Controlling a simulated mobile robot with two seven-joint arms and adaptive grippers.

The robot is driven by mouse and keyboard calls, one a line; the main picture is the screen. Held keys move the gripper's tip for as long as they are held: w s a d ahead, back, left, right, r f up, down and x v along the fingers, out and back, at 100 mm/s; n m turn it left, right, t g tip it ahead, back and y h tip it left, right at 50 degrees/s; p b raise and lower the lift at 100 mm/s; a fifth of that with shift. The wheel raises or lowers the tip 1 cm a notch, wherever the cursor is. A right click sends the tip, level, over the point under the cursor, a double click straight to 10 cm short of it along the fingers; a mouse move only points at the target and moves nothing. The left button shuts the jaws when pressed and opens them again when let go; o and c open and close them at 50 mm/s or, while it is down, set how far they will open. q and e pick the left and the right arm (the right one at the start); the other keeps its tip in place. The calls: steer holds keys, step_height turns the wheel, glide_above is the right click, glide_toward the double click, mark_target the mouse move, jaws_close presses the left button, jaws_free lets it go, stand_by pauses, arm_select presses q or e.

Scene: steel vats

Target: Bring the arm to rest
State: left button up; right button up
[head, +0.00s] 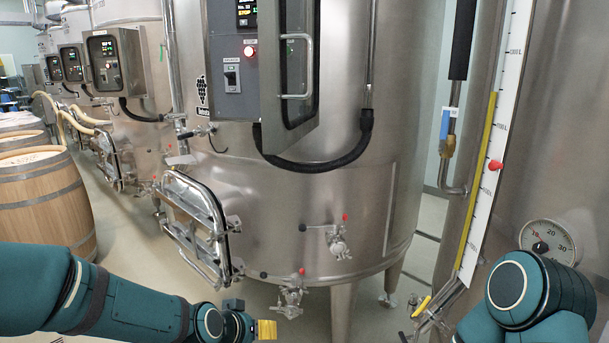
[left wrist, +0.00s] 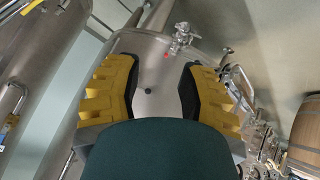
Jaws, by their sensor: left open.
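My left arm (head: 130,300) comes in low from the left in the head view, dark teal. Its gripper (head: 265,329) is at the bottom edge, in front of the large steel vat (head: 300,220) and below its hatch. In the left wrist view, the gripper (left wrist: 160,78) has its yellow, black-padded fingers wide apart with nothing between them. The vat shows behind the gap. My right arm (head: 530,290) is bent at the lower right of the head view; its gripper is out of view.
A control box (head: 235,75) on the vat has its glazed door (head: 300,60) standing open. The oval hatch (head: 197,225) and valves (head: 290,297) jut out near my left gripper. Wooden barrels (head: 45,200) stand at left. A gauge (head: 546,240) sits on the right vat.

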arm_select(q)
steer(key=s+f+n+g, duration=0.1)
steer(key=s+f+g, duration=0.1)
steer(key=s+f, duration=0.6)
steer(key=s+f+n+g, duration=0.1)
steer(key=s+f+g, duration=0.2)
steer(key=s+f, duration=0.6)
step_height(320, 180, down, 7)
steer(key=shift+s+f, duration=0.15)
steer(key=shift+f, duration=0.05)
stand_by(0.6)
